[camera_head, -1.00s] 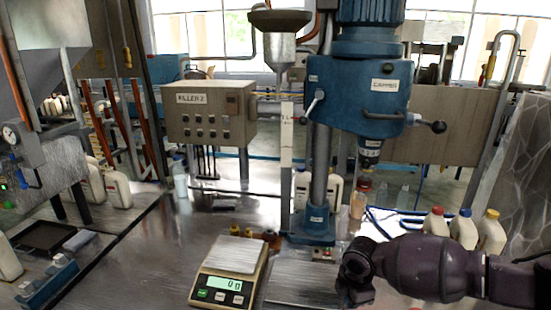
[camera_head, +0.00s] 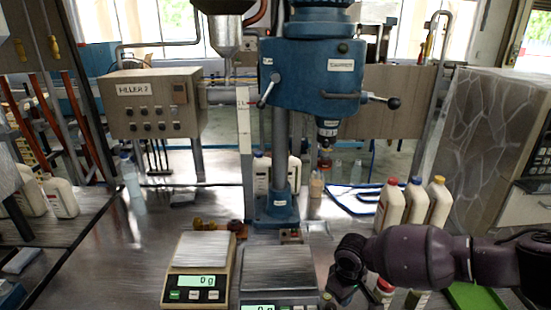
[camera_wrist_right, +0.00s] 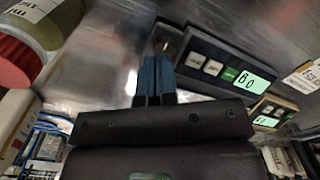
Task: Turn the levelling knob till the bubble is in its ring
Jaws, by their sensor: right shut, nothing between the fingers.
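A dark scale (camera_head: 279,275) with a metal plate and lit green display stands at the front centre in the head view. It also shows in the wrist view (camera_wrist_right: 198,50), with its buttons and display. A small brass-coloured knob-like part (camera_wrist_right: 168,47) is beside the scale's edge, at my right fingertips; I cannot tell if they touch it. My right gripper (camera_wrist_right: 153,62) has its blue fingers together and empty. In the head view it (camera_head: 338,293) is just right of the scale, pointing down. No bubble or ring can be made out. My left gripper is out of view.
A cream scale (camera_head: 173,285) reading 0 g stands left of the dark one. Behind are a blue capper (camera_head: 315,75) and a filler box (camera_head: 153,105). Several white bottles (camera_head: 415,205) stand behind my right arm. A green tray (camera_head: 472,297) lies at the lower right.

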